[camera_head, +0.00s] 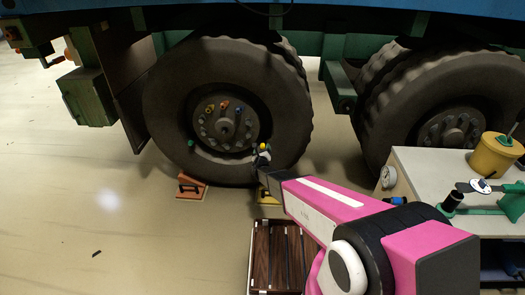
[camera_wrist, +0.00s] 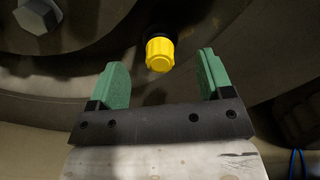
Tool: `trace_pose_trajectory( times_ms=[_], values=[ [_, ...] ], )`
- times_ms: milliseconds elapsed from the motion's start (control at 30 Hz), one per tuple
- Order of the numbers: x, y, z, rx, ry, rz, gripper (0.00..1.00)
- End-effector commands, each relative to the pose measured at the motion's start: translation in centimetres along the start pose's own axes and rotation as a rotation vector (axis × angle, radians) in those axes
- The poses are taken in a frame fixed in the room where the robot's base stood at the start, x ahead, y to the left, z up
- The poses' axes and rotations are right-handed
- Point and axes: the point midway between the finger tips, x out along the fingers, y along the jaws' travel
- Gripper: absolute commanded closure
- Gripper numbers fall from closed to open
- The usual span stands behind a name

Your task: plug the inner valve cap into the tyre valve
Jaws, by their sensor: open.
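A yellow ribbed cap (camera_wrist: 160,55) shows in the wrist view, on the end of a short black stem in front of the wheel. It also shows in the head view (camera_head: 263,147) as a small yellow spot low on the tyre's right side. My gripper (camera_wrist: 163,68) is open, with its two green finger pads apart on either side below the cap. Neither pad touches it. The gripper tip (camera_head: 260,163) is at the lower wheel in the head view. Small yellow (camera_head: 210,109), orange (camera_head: 225,104) and blue (camera_head: 239,111) pieces sit on the wheel hub. I cannot tell which piece is the inner valve cap.
The truck tyre (camera_head: 170,110) stands with chocks (camera_head: 191,187) at its foot. A second tyre (camera_head: 400,100) is to the right. A bench (camera_head: 425,170) with a yellow pot (camera_head: 494,155) stands at right. A slatted crate (camera_head: 278,255) is below my arm. The floor at left is mostly clear.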

Motion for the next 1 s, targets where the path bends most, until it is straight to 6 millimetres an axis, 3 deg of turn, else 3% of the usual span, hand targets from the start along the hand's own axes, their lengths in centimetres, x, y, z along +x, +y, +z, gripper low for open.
trace_pose_trajectory(
  times_ms=[1000],
  values=[
    [-2.4,0.0,0.0,0.000,0.000,0.000,0.27]
  ],
)
